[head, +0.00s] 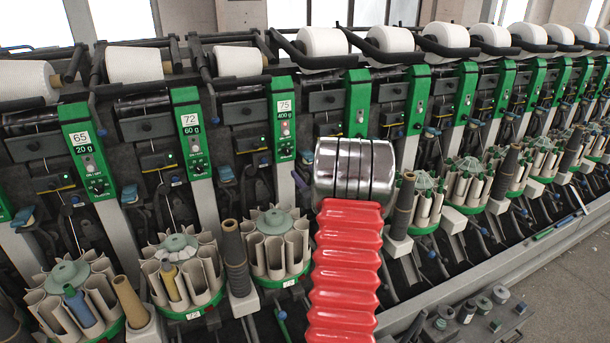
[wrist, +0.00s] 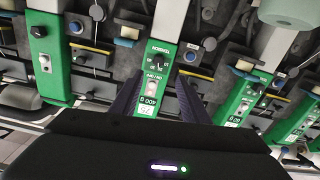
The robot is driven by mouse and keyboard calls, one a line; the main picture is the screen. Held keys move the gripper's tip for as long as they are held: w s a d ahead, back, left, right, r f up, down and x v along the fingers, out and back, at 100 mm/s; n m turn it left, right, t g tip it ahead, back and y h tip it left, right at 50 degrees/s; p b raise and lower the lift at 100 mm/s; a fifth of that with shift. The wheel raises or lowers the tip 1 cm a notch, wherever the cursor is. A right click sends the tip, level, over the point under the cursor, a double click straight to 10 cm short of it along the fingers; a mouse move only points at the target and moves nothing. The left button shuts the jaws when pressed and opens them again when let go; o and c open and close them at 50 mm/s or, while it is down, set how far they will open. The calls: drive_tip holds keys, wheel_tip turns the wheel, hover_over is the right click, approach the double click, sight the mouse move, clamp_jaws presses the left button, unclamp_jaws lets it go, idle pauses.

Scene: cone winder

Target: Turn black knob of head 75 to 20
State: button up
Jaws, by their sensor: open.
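The green panel of head 75 (head: 281,124) carries a white label reading 75 and 400 g in the head view. Its small black knob (head: 285,151) sits low on the panel. In the wrist view the panel is upside down, with the black knob (wrist: 158,53) above the 400 g and 75 labels. The knob's pointer is too small to read. My gripper (wrist: 160,77) is open, its two dark fingers on either side of the panel's lower picture part, short of the knob in the picture. Contact is not visible.
Cone packages (head: 239,61) lie above and bobbin magazines (head: 273,247) stand below.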

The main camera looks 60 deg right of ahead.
drive_tip(key=w+a+r+g, duration=0.1)
drive_tip(key=w+a+r, duration=0.2)
drive_tip(key=a, duration=0.3)
drive_tip(key=w+a+r+g, duration=0.1)
drive_tip(key=w+a+r, duration=0.3)
drive_tip(key=a, duration=0.2)
drive_tip(key=a+r+g+y, duration=0.2)
drive_tip(key=a+r+y, duration=0.15)
drive_tip(key=a, duration=1.35)
drive_tip(key=s+a+n+g+y, duration=0.1)
drive_tip(key=s+a, duration=0.4)
drive_tip(key=a, duration=0.4)
drive_tip(key=s+a+n+g+y, duration=0.1)
drive_tip(key=s+a, duration=0.3)
drive_tip(key=a, duration=0.4)
drive_tip(key=s+a+f+n+g+y, duration=0.1)
drive_tip(key=s+a+f+g+y, duration=0.1)
drive_tip(key=s+a, duration=0.5)
drive_tip(key=s+a+f+n+g+y, duration=0.1)
drive_tip(key=s+a+f, duration=0.1)
drive_tip(key=s+a, duration=0.6)
drive_tip(key=shift+s+a+f+n+g+y, duration=0.2)
drive_tip(key=shift+s+f+n+g+y, duration=0.15)
drive_tip(key=shift+s, duration=0.25)
drive_tip(key=shift+c, duration=0.7)
drive_tip(key=shift+c, duration=0.7)
drive_tip(key=shift+a, duration=0.2)
